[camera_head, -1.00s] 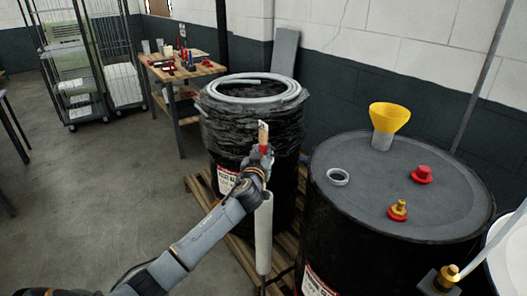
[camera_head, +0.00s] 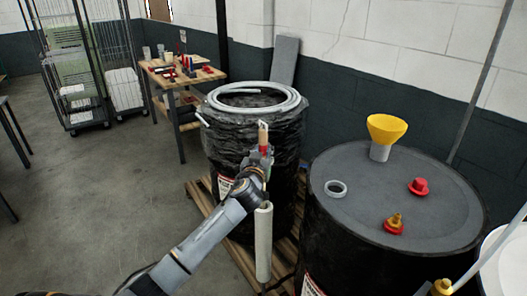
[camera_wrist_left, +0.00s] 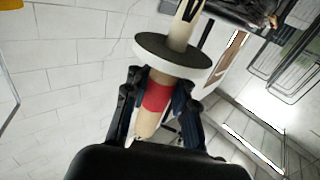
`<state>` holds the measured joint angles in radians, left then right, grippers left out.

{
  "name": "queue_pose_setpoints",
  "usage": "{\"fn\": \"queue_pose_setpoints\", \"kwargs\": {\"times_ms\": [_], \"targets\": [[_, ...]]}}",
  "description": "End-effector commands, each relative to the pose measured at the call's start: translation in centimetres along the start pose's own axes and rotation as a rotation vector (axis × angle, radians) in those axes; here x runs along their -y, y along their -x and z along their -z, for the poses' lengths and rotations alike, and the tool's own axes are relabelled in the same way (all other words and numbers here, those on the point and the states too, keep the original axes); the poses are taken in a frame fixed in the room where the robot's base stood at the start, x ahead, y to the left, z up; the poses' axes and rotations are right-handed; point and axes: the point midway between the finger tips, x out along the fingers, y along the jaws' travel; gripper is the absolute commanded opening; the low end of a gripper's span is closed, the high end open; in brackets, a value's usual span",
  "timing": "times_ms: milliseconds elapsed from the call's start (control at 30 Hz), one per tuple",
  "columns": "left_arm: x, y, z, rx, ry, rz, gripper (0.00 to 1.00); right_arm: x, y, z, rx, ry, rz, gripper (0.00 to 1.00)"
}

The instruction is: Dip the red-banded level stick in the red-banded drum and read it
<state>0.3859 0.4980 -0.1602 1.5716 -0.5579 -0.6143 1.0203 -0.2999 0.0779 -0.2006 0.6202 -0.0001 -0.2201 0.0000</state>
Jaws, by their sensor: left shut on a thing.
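My left gripper (camera_head: 258,167) is shut on the level stick (camera_head: 263,134), which has a wooden handle and a red band. The stick is near upright, with a pale sleeve (camera_head: 263,240) hanging below the gripper, in front of the gap between two drums. The left wrist view shows the handle and red band (camera_wrist_left: 157,97) between the fingers, with a dark and white disc beyond. The right drum (camera_head: 440,205) has a dark lid bearing a grey ring (camera_head: 336,188), a red cap (camera_head: 418,186) and a brass-and-red fitting (camera_head: 394,224). I see no clear red band on either drum. My right gripper is out of view.
A yellow funnel (camera_head: 386,128) stands on the right drum's lid. The left drum (camera_head: 225,150) is wrapped in black plastic, with a hose coil (camera_head: 255,99) on top, on a wooden pallet (camera_head: 235,252). A workbench (camera_head: 180,75) with small items and wire trolleys stand behind.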

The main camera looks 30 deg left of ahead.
Motion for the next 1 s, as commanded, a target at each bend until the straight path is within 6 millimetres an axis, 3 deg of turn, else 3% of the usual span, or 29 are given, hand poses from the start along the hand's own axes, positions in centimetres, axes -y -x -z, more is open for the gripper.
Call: {"fn": "queue_pose_setpoints", "kwargs": {"times_ms": [500, 1000], "targets": [[0.0, 0.0, 4.5, -0.001, 0.002, 0.0, 0.0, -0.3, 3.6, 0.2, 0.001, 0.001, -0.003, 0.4], [0.0, 0.0, 5.2, -0.001, 0.001, 0.0, 0.0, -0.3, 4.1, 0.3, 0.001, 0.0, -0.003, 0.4]]}}
